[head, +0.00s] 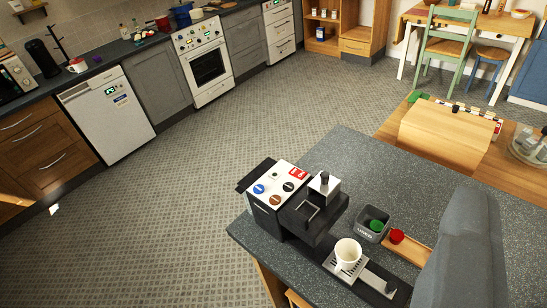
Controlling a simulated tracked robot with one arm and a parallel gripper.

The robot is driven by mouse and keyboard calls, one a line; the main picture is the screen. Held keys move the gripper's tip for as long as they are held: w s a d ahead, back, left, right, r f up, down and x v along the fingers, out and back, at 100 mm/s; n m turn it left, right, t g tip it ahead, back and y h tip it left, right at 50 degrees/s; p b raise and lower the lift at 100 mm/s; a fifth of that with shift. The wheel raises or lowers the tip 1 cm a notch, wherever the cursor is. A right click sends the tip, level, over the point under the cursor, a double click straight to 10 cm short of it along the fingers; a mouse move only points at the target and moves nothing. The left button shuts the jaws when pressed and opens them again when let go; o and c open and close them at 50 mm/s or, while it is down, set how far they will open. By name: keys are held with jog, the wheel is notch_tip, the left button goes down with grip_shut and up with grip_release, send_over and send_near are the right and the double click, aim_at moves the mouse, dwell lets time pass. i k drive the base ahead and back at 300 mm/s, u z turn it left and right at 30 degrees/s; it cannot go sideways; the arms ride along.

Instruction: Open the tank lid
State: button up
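A black and white coffee machine (288,200) stands on the dark speckled counter in the lower middle. Its white top carries blue, brown and black round marks and a red label. A black part (257,175) sticks out at its far left side and looks like the tank; I cannot make out the lid's edges or whether it is shut. A black square opening with a raised white and black part (325,184) is at the machine's front. A white cup (348,253) stands on the drip tray. My gripper's fingers do not show in this view.
A dark grey bin (371,223) with a green capsule and a wooden tray (411,249) with a red capsule stand right of the machine. A large grey shape covers the lower right. The counter (345,160) behind the machine is clear. Open floor (150,220) lies left.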

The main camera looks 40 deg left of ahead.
aim_at(250, 179)
jog(key=u, duration=0.3)
jog(key=k, duration=0.75)
jog(key=u, duration=0.6)
jog(key=i, duration=1)
jog(key=z, duration=0.05)
